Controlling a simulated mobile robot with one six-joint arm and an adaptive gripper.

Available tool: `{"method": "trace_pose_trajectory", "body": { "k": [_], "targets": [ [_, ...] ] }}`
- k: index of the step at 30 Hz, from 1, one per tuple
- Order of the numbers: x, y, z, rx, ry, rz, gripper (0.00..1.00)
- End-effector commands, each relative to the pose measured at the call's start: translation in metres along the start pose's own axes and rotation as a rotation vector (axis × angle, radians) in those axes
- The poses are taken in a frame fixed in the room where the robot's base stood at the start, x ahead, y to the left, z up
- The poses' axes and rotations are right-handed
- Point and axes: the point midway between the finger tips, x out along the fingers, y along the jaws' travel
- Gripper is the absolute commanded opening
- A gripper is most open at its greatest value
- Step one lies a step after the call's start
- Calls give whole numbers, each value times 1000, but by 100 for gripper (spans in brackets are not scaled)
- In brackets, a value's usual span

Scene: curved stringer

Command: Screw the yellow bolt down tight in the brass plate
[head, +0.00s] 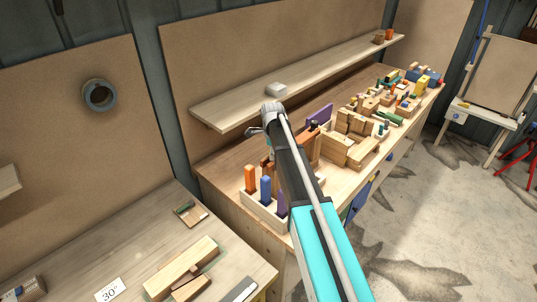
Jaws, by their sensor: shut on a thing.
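My arm, in turquoise and black, reaches from the bottom of the head view up over the long workbench (232,178). Its wrist end is above the bench's near part, below the wall shelf. I cannot make out the yellow bolt or the brass plate. What lies right behind the arm is hidden.
A pale rack with orange (250,178) and blue (266,189) upright pieces stands beside the arm. Wooden blocks (350,140) crowd the bench to the right. A shelf (235,108) overhangs it. The near table (130,250) holds wood pieces. Floor (440,200) at right is open.

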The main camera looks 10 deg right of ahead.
Motion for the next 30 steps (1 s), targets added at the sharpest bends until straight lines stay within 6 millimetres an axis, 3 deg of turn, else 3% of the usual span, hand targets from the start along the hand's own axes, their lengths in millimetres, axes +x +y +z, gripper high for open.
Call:
{"method": "trace_pose_trajectory", "body": {
  "k": [14,30],
  "targets": [
    [1,0,0,46,1,2,0],
    [4,-2,-1,450,0,1,0]
  ]
}}
